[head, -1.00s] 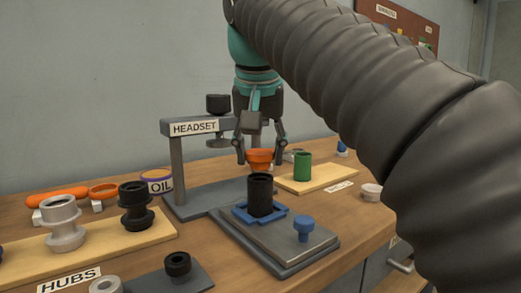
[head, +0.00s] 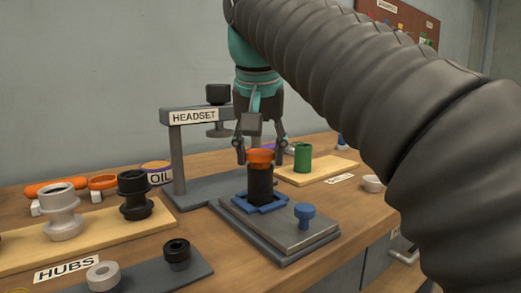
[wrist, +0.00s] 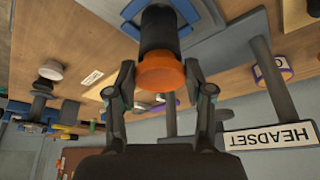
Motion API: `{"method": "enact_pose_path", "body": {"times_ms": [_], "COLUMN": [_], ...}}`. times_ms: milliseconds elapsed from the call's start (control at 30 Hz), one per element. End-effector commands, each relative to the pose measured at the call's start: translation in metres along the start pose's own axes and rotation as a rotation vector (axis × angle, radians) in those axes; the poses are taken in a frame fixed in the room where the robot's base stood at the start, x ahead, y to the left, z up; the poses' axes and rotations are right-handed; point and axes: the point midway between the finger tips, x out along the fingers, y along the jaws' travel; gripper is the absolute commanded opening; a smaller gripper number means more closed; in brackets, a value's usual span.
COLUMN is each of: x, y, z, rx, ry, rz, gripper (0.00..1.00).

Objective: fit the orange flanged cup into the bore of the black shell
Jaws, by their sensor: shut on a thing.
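The orange flanged cup (head: 261,156) is between the fingers of my gripper (head: 260,158), which is shut on it. The cup is upright at the top of the black shell (head: 260,184), in line with it, with no visible gap. I cannot tell how far the cup's lower part is inside the bore, which is hidden. The shell stands upright in a blue holder (head: 270,203) on a grey plate. In the wrist view the orange cup (wrist: 160,72) meets the end of the black shell (wrist: 158,32), with a finger on each side.
The grey HEADSET stand (head: 178,155) rises close on the left of my gripper. A blue knob (head: 304,214) stands on the plate at front right. A green cylinder (head: 303,157) is on a wooden board to the right. Hubs (head: 62,212) stand at left.

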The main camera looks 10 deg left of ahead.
Motion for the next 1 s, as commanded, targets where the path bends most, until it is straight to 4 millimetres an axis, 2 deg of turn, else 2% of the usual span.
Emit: {"method": "enact_pose_path", "body": {"times_ms": [67, 100, 200, 633, 1000], "x": [0.002, 0.001, 0.001, -0.004, -0.049], "y": [0.000, 0.000, 0.000, -0.001, -0.001], "z": [0.001, 0.001, 0.001, 0.000, 0.000], "rx": [0.000, 0.000, 0.000, 0.000, 0.000], "ry": [0.000, 0.001, 0.001, 0.001, 0.003], "rz": [0.000, 0.000, 0.000, -0.001, -0.001], "gripper": [0.15, 0.60, 0.82, 0.82, 0.82]}}
